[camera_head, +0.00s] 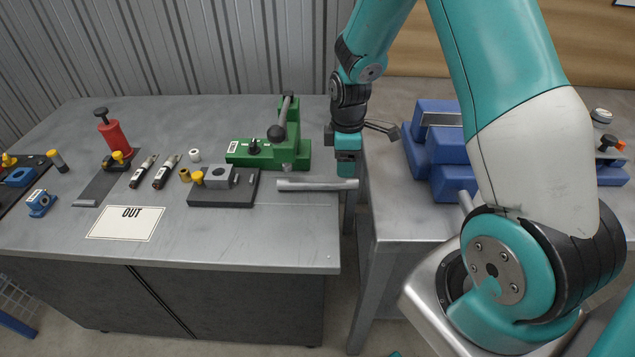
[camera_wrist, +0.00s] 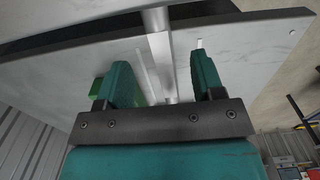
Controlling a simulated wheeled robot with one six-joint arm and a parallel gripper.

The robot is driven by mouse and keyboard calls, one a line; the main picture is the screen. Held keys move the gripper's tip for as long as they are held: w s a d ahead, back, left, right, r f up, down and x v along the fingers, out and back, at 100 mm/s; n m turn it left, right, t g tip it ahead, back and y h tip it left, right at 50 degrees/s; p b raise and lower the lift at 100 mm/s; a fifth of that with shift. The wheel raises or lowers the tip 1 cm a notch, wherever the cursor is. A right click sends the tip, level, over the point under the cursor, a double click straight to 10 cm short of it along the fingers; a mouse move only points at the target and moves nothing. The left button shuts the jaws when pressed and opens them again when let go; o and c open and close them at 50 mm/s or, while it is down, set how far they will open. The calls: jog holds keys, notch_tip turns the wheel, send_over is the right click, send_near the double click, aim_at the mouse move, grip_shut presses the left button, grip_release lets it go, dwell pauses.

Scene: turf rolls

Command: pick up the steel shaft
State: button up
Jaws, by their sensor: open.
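The steel shaft (camera_head: 315,185) is a plain grey bar lying flat at the right end of the left table, with its right end sticking out past the table edge. My gripper (camera_head: 346,172) points down at that overhanging end, just above or behind it. In the wrist view the shaft (camera_wrist: 160,48) runs up the picture between the two teal fingers of my gripper (camera_wrist: 166,82). The fingers are apart with clear space on both sides of the shaft. I cannot tell how deep the shaft lies between them.
A green toggle clamp (camera_head: 270,150) stands behind the shaft. A dark block fixture (camera_head: 225,193) is to its left, and an OUT card (camera_head: 125,223) lies at the front. A narrow gap separates this table from the right bench (camera_head: 400,225), which carries blue blocks (camera_head: 440,150).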

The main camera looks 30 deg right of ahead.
aim_at(342, 180)
notch_tip(342, 180, down, 7)
jog(key=shift+w+f+p, duration=0.15)
jog(key=shift+p, duration=0.55)
jog(key=shift+c, duration=0.4)
grip_shut()
